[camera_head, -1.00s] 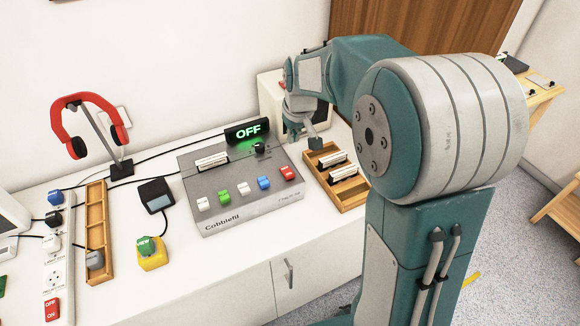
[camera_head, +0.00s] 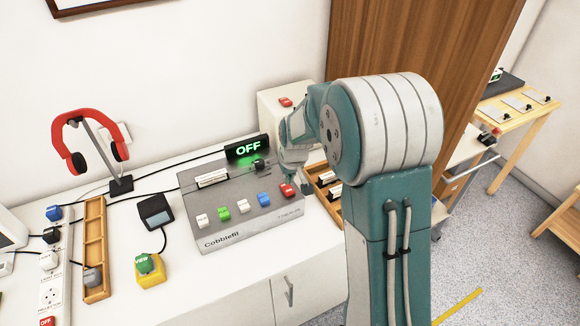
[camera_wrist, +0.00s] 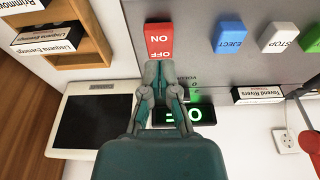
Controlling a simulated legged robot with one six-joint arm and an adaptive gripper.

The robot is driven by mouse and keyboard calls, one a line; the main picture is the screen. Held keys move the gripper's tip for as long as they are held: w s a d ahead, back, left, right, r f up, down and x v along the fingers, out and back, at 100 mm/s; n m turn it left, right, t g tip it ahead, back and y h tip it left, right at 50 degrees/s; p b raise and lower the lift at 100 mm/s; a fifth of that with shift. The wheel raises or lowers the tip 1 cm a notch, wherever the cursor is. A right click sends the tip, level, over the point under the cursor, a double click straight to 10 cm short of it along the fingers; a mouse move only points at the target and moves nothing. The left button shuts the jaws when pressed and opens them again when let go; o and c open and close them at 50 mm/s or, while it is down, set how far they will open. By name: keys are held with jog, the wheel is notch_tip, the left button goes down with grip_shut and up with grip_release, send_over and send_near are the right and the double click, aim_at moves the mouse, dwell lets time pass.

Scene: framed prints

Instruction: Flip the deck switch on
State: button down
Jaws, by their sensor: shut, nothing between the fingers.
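The grey deck (camera_head: 240,222) stands on the white cabinet, and its display (camera_head: 247,148) glows green with "OFF". The red deck switch (camera_head: 288,190) is at the right end of its row of coloured keys. In the wrist view the same red switch (camera_wrist: 160,41) shows ON and OFF lettering, with the OFF end nearest my fingers. My gripper (camera_wrist: 158,66) is shut and empty, its fingertips at or just over that OFF end. I cannot tell whether they touch. In the head view my arm partly hides my gripper (camera_head: 300,187).
A wooden cassette tray (camera_head: 324,195) stands right of the deck, partly behind my arm. A white box with a dark panel (camera_wrist: 100,122) stands behind. Blue (camera_wrist: 231,36) and white (camera_wrist: 279,34) keys neighbour the switch. Red headphones (camera_head: 90,140) hang at the left.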

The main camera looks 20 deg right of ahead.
aim_at(290, 191)
jog(key=shift+s+d+f, duration=0.1)
jog(key=shift+s+f, duration=0.05)
jog(key=shift+f, duration=0.6)
jog(key=shift+s+f, duration=0.1)
jog(key=shift+f, duration=0.6)
jog(key=shift+s+f, duration=0.15)
jog(key=shift+f, duration=0.25)
jog(key=shift+r, duration=0.2)
jog(key=shift+r, duration=0.65)
